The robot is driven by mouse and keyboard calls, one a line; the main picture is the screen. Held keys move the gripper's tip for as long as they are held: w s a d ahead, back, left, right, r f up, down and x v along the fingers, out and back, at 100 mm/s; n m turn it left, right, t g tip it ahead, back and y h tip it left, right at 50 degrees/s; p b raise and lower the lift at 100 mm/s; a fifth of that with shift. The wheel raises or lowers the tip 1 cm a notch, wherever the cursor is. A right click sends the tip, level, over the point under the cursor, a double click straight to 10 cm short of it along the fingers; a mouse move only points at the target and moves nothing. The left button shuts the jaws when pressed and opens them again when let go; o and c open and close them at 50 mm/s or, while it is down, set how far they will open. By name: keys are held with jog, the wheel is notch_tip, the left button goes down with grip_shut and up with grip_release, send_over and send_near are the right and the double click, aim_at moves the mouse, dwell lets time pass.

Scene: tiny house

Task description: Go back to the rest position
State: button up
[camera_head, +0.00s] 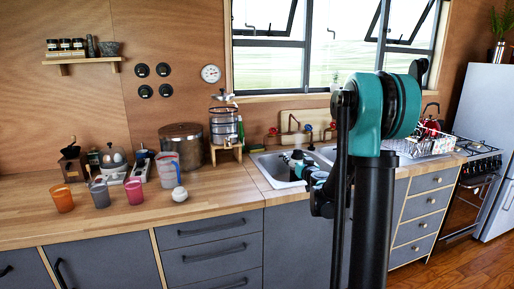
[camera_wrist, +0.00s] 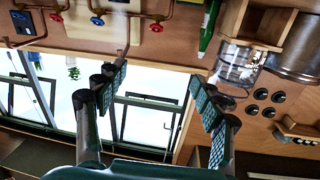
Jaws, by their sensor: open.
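My gripper (camera_head: 308,172) is in front of the sink in the camera_head view, partly hidden behind my own arm. In the wrist view my gripper (camera_wrist: 158,78) shows two dark padded fingers spread wide apart, with nothing between them. It is open and empty. The wrist picture is upside down, with the window (camera_wrist: 150,105) behind the fingers.
The wooden counter (camera_head: 120,222) holds an orange cup (camera_head: 62,199), a grey cup (camera_head: 100,195), a pink cup (camera_head: 134,192), a measuring jug (camera_head: 167,170) and a pot (camera_head: 181,146). The sink (camera_head: 272,169), dish rack (camera_head: 425,147) and stove (camera_head: 478,180) lie to the right.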

jog(key=s+a+f+n+g+y, duration=0.1)
jog(key=s+a+f+g, duration=0.3)
jog(key=s, duration=0.6)
jog(key=s+a+f+n+g+y, duration=0.2)
jog(key=s+a+f+g, duration=0.15)
jog(key=s, duration=0.65)
jog(key=s+d+f+m+g+h, duration=0.1)
jog(key=s+d+f+g+h, duration=0.1)
jog(key=s, duration=0.5)
jog(key=s+d+f+m+g+h, duration=0.1)
jog(key=s+d+f+h, duration=0.1)
jog(key=s+d+f, duration=0.2)
jog(key=s+d+f+m+g+h, duration=0.2)
jog(key=s+f, duration=0.4)
jog(key=s, duration=0.4)
jog(key=shift+s+d+f+g, duration=0.35)
jog(key=shift+s+d, duration=0.05)
jog(key=shift+d, duration=0.45)
